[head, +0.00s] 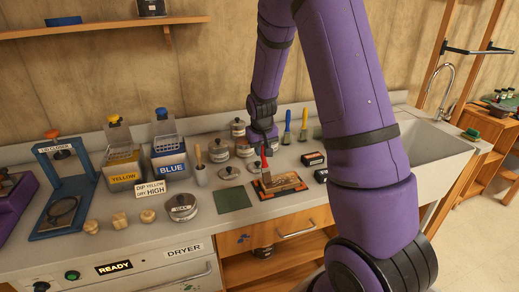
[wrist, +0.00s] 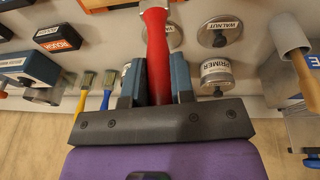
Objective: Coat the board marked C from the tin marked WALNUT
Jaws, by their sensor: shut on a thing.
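My gripper (wrist: 155,85) is shut on a red-handled brush (wrist: 156,45). In the head view the red handle (head: 264,164) stands over the left part of a brown wooden board (head: 283,184); whether the bristles touch it is hidden. I cannot read a letter on this board. A round grey lid-like piece with a knob, marked WALNUT (wrist: 220,30), lies left of the board in the head view (head: 230,172). Another round tin or lid (wrist: 175,36) is partly hidden behind the red handle. A tin marked PRIMER (wrist: 216,72) stands nearby.
Blue (head: 287,127) and yellow (head: 304,124) brushes stand behind the board. Small dark boxes (head: 312,158) lie to its right. A green mat (head: 233,199) lies left, with a tin (head: 182,207) beyond it. YELLOW (head: 124,178) and BLUE (head: 172,169) tanks stand farther left.

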